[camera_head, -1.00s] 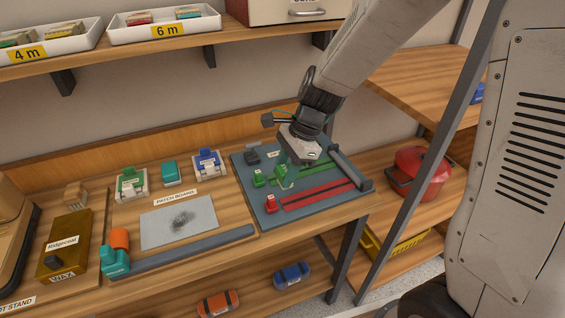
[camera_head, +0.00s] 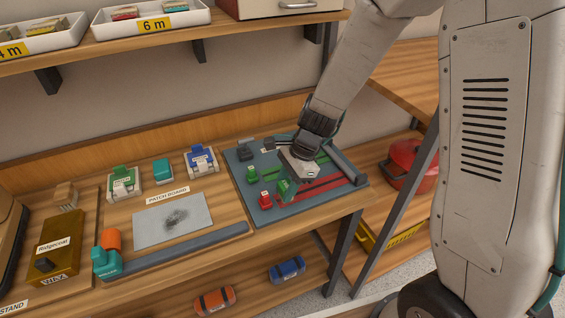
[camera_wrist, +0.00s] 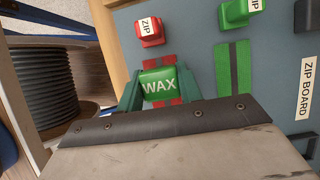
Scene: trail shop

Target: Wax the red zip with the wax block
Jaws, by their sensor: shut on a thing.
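The zip board (camera_head: 298,213) lies flat on the bench. The red zip (camera_head: 325,183) is the strip nearest the front edge, with its red slider (camera_head: 265,200) at the left end. My gripper (camera_head: 287,190) points down and is shut on the green wax block (camera_wrist: 158,87), marked WAX, which sits between its two green fingers in the wrist view. The block overlaps the red zip, just beyond the red slider (camera_wrist: 149,28). Red tape shows on both sides of it. I cannot tell whether the block touches the zip.
A green zip (camera_wrist: 233,75) with a green slider (camera_wrist: 233,14) runs beside the red one. A dark bar (camera_head: 345,165) edges the board's right side. The patch board (camera_head: 172,222) lies to the left. A red pot (camera_head: 408,162) stands on the right-hand shelf.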

